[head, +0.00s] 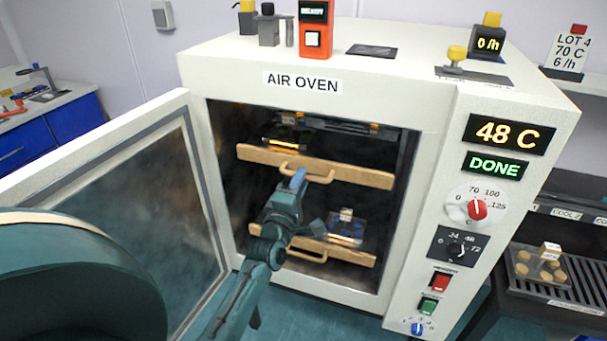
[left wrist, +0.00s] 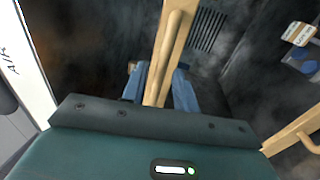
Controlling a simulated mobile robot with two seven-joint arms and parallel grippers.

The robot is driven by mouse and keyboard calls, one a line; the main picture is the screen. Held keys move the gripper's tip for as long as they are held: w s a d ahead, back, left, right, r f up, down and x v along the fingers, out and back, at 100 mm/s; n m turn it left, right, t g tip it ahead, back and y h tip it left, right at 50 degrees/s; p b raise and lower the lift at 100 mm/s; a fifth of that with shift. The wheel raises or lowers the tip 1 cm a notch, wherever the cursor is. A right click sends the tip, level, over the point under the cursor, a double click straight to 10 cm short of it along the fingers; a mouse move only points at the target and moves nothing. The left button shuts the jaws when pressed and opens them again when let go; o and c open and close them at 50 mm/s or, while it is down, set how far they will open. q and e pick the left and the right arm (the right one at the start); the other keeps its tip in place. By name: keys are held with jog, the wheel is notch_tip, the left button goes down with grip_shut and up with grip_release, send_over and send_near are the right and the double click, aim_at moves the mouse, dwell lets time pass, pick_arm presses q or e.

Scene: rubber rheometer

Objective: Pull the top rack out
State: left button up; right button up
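The top rack (head: 350,173) is a wooden-fronted shelf inside the open air oven (head: 222,62). Its front bar carries a looped handle (head: 318,178). My left gripper (head: 298,181) is at this handle, in front of the rack. In the left wrist view, its two blue fingers (left wrist: 160,88) stand apart on either side of the rack's wooden front (left wrist: 172,40). They look open around it; whether they touch it is hard to tell. A lower rack (head: 345,254) with a handle sits below. My right gripper is in neither view.
The oven door (head: 110,185) stands open at the left, beside my left arm. Small items (head: 285,146) lie behind the top rack's front, and a sample (head: 346,226) is above the lower rack. A cooling rack (head: 555,292) stands at right. The oven displays 48 C and DONE.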

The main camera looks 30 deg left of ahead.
pick_arm(q)
jog(key=shift+x, duration=1.25)
jog(key=shift+d, duration=0.1)
jog(key=shift+c, duration=0.5)
grip_shut()
jog(key=shift+f, duration=0.1)
